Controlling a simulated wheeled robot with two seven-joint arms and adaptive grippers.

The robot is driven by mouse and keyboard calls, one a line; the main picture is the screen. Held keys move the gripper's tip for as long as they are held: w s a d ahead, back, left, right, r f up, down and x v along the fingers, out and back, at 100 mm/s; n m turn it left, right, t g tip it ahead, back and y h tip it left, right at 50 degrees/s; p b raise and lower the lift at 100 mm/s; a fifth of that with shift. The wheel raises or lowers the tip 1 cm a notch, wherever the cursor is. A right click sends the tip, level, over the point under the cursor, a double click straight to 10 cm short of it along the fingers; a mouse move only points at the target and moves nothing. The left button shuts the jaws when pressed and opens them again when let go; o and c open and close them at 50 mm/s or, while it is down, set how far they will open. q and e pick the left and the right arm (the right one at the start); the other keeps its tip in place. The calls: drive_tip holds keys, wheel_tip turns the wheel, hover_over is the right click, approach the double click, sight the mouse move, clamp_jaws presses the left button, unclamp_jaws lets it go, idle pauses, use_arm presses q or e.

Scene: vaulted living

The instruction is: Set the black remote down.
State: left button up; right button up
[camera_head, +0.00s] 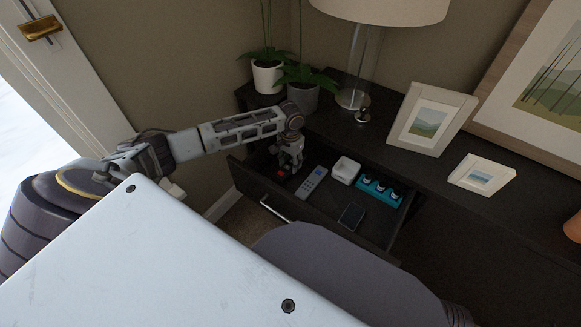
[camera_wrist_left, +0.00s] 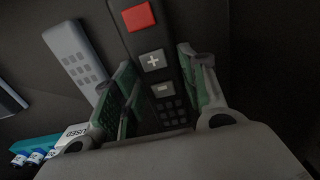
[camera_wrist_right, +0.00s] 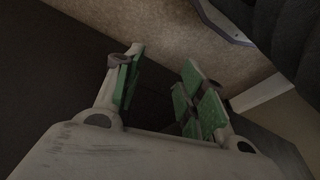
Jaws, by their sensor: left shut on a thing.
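The black remote (camera_wrist_left: 151,62), with a red button and plus and minus keys, lies between the fingers of my left gripper (camera_wrist_left: 156,75) in the left wrist view. The left gripper is shut on it. In the head view this gripper (camera_head: 291,162) points down into the left part of an open dark drawer (camera_head: 320,206), and only the remote's red button (camera_head: 281,173) shows clearly. I cannot tell whether the remote touches the drawer floor. My right gripper (camera_wrist_right: 162,75) is open and empty in the right wrist view; it is not visible in the head view.
Right of the gripper, the drawer holds a grey remote (camera_head: 312,181), a white box (camera_head: 345,170), a teal holder (camera_head: 378,191) with small items and a dark phone-like object (camera_head: 351,216). Potted plants, a lamp (camera_head: 363,62) and picture frames (camera_head: 431,118) stand on the cabinet top.

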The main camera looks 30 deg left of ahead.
use_arm(q)
wheel_tip(320, 180, down, 2)
drive_tip(key=shift+f+b, duration=0.1)
drive_tip(key=shift+b, duration=0.2)
drive_tip(key=shift+f, duration=0.2)
use_arm(e)
drive_tip(key=shift+s+a+r, duration=0.15)
drive_tip(key=shift+s+r, duration=0.05)
drive_tip(key=shift+r, duration=0.7)
use_arm(q)
drive_tip(key=o, duration=1.1)
drive_tip(key=shift+f, duration=0.1)
use_arm(e)
drive_tip(key=shift+w+f, duration=0.1)
drive_tip(key=shift+w, duration=0.1)
